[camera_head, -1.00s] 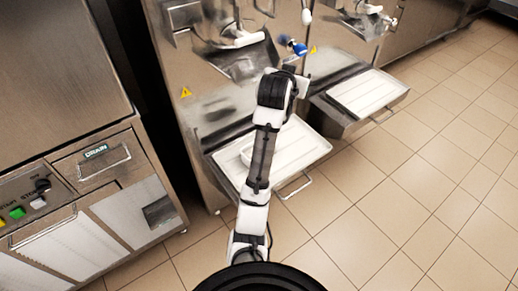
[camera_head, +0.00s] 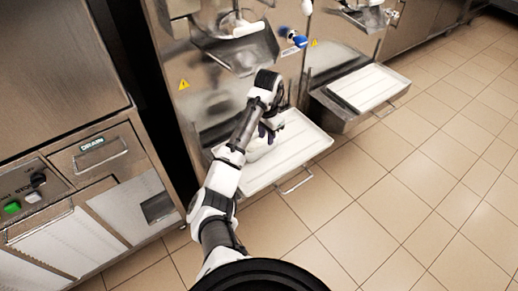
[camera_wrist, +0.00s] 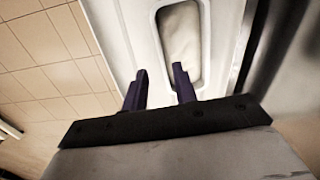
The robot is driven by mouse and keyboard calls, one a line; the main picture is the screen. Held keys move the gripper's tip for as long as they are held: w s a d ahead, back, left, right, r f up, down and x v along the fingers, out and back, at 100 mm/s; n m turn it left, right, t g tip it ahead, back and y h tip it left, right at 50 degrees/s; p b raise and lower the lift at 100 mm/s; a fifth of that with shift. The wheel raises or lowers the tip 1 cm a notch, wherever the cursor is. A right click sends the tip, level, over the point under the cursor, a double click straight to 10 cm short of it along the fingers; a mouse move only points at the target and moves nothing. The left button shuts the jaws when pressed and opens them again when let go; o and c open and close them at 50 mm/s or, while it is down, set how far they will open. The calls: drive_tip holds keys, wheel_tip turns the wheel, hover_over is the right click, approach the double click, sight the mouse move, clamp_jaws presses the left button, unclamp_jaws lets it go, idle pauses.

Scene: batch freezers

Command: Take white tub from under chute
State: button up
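The white tub (camera_head: 257,151) sits on the white drip tray (camera_head: 305,143) below the metal chute (camera_head: 243,52), partly hidden by my arm and gripper in the head view. In the wrist view the tub (camera_wrist: 206,45) is long with rounded corners and has something cream-coloured inside. My gripper (camera_head: 269,133) is low over the tray, close to the tub. In the wrist view my gripper (camera_wrist: 159,86) is open, with two dark purple fingers apart and nothing seen between them. The right finger overlaps the tub's near end in the picture; I cannot tell whether it touches.
A second freezer with its own tray (camera_head: 368,87) stands to the right. A steel cabinet with a DRAIN drawer (camera_head: 101,156) and buttons is on the left. A tray handle (camera_head: 296,184) sticks out in front. The tiled floor (camera_head: 420,190) at right is clear.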

sight(264, 155)
drive_tip(key=shift+w+a+f+p, duration=0.15)
drive_tip(key=shift+f+p, duration=0.25)
drive_tip(key=shift+f, duration=1.35)
drive_tip(key=shift+a+f+p, duration=0.1)
drive_tip(key=shift+f+p, duration=0.25)
drive_tip(key=shift+f, duration=1.4)
drive_tip(key=shift+c, duration=0.5)
clamp_jaws()
